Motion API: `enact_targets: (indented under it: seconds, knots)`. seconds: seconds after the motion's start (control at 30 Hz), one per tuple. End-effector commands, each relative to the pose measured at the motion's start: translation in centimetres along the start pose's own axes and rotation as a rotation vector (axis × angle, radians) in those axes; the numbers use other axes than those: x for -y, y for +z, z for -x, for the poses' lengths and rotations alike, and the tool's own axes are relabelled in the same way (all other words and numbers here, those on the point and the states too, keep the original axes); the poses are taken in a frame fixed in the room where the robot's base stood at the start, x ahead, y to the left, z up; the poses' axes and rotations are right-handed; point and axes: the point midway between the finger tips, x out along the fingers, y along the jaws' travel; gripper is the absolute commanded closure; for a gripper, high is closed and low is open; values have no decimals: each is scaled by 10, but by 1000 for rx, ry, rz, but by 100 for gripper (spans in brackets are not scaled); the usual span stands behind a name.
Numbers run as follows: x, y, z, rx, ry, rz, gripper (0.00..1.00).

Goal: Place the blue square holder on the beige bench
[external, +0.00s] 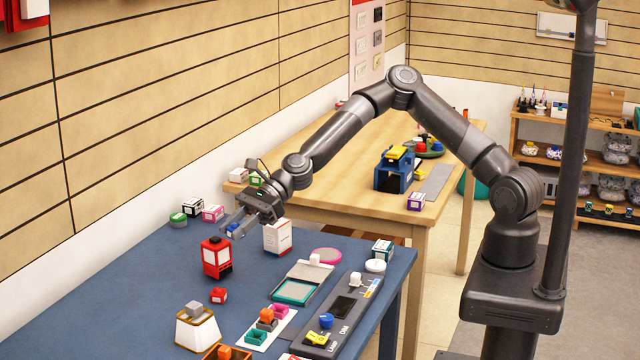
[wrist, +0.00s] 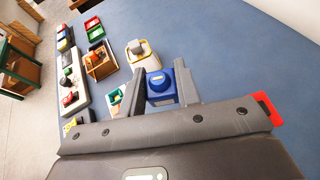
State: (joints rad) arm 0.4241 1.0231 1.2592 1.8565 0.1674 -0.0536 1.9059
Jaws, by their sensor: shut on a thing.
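My gripper (external: 233,225) is shut on a small blue square holder (wrist: 161,87), which sits between its two fingers in the wrist view. In the external view only a bit of the holder (external: 233,231) shows at the fingertips; the fingers hide the rest. The gripper is over the far left part of the blue table. I cannot tell whether the holder touches the tabletop. The beige bench (external: 326,172) is the light wooden table behind, to the right of the gripper.
A red lantern-like holder (external: 216,258) and a white box (external: 278,237) stand close to the gripper. On the bench are a blue stand (external: 393,174), a grey mat (external: 437,182) and a purple box (external: 416,201). The bench's left-middle top is largely clear.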

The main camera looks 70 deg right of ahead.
Motion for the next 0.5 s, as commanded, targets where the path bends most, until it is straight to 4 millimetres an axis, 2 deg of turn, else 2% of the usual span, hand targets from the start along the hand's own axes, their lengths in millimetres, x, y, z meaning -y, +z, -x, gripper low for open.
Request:
enact_targets:
  seconds: [0.03,0.23,0.37,0.5]
  knots:
    - [2,-10,-2,-1,-3,-5,95]
    - [2,-35,-12,-1,-5,-6,95]
    - [1,-45,-17,-1,-6,-4,95]
    - [-8,-50,-33,0,-4,-4,95]
